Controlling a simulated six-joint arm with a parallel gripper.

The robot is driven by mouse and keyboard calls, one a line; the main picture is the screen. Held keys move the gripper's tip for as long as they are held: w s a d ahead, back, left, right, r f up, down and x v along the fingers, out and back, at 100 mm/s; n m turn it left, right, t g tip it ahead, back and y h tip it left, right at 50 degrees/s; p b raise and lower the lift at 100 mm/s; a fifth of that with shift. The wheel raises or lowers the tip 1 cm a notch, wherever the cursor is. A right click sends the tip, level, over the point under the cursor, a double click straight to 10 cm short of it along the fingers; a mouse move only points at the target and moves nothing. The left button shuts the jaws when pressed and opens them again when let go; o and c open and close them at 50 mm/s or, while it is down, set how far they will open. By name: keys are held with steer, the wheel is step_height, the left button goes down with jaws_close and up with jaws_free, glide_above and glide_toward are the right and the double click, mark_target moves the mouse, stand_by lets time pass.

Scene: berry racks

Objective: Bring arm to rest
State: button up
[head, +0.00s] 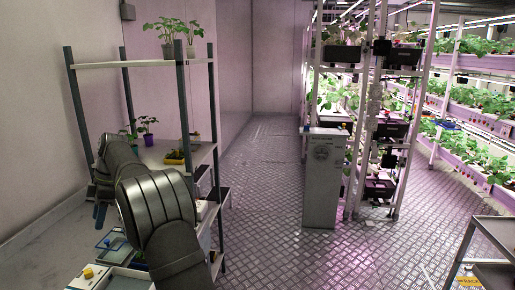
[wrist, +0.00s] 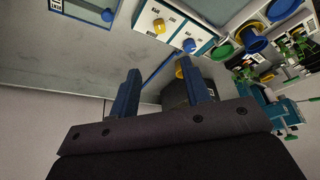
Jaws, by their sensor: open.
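My arm (head: 160,210) reaches in from the lower middle of the head view and bends to the left, in front of the shelf rack. My gripper (wrist: 162,88) shows in the wrist view with its two blue fingers apart and nothing between them. In the head view the gripper is mostly hidden by the arm. Beyond the fingers is a grey surface with white boxes (wrist: 160,22) bearing yellow and blue knobs. I cannot tell how far the fingers are from them.
A shelf rack (head: 138,63) with potted plants stands at left. A blue-framed tray (head: 112,241) lies below the arm. A grey cabinet (head: 325,180) and planted racks stand at right. The metal floor (head: 265,220) between is clear. A cart (head: 490,235) is at lower right.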

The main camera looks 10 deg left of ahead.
mark_target(88, 271)
steer(key=x, duration=1.7)
steer(key=shift+s+a+f, duration=0.15)
steer(key=shift+f+m, duration=0.1)
steer(key=shift+m, duration=0.2)
steer(key=shift+m+y, duration=0.3)
steer(key=shift+m, duration=0.2)
steer(key=shift+s+m+t+y, duration=0.1)
steer(key=shift+m+t+y, duration=0.35)
steer(key=shift+m, duration=0.75)
steer(key=m+t, duration=0.2)
steer(key=m, duration=0.3)
steer(key=shift+s, duration=0.15)
steer(key=shift+s+m+t, duration=0.15)
steer(key=shift+m+t, duration=0.7)
steer(key=shift+m, duration=1.05)
steer(key=shift+s+m+t+h, duration=0.1)
steer(key=shift+m+t+h, duration=0.2)
steer(key=shift+m, duration=0.75)
steer(key=shift+m+t+h, duration=0.15)
steer(key=shift+m+t, duration=0.25)
steer(key=shift+m, duration=0.65)
